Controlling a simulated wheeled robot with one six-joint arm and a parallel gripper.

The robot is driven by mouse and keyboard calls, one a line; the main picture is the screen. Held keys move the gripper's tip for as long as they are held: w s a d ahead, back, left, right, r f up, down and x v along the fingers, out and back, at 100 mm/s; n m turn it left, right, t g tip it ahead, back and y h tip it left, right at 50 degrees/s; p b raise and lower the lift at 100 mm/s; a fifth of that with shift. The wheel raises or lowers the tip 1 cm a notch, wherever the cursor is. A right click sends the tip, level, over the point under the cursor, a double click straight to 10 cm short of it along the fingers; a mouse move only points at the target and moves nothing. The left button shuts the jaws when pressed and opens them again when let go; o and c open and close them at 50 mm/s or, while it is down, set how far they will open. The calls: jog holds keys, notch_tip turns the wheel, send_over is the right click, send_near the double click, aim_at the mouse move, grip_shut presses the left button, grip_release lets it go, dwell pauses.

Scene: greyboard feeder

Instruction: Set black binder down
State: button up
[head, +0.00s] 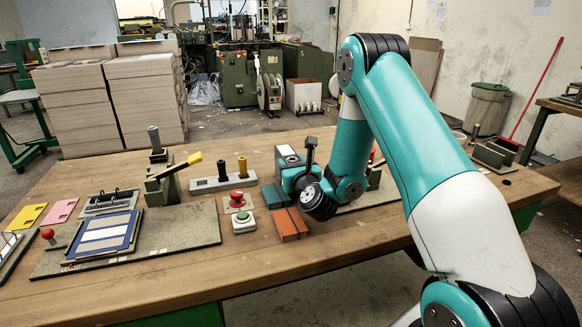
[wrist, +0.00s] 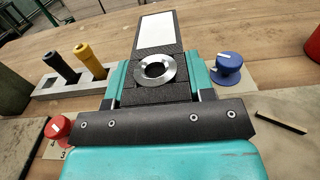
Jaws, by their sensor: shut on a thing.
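The black binder (wrist: 158,58) is between the teal fingers of my gripper (wrist: 156,80) in the wrist view. Its black spine has a metal-rimmed finger hole and a white label towards the far end. In the head view the binder's white label (head: 287,151) shows just beyond my gripper (head: 297,178), low over the middle of the wooden table (head: 330,257). My gripper is shut on the binder. The binder's lower part is hidden, and I cannot tell whether it touches the table.
Orange-brown blocks (head: 291,224) and a dark blue-grey one (head: 273,195) lie near my gripper. A red button (head: 237,198), a green button (head: 243,217) and a peg block (head: 222,182) stand left. A blue knob (wrist: 228,66) is close on the right in the wrist view.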

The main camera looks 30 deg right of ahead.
notch_tip(320, 180, up, 20)
jog(key=p, duration=1.7)
jog(key=shift+f, duration=0.15)
jog(key=shift+a, duration=0.15)
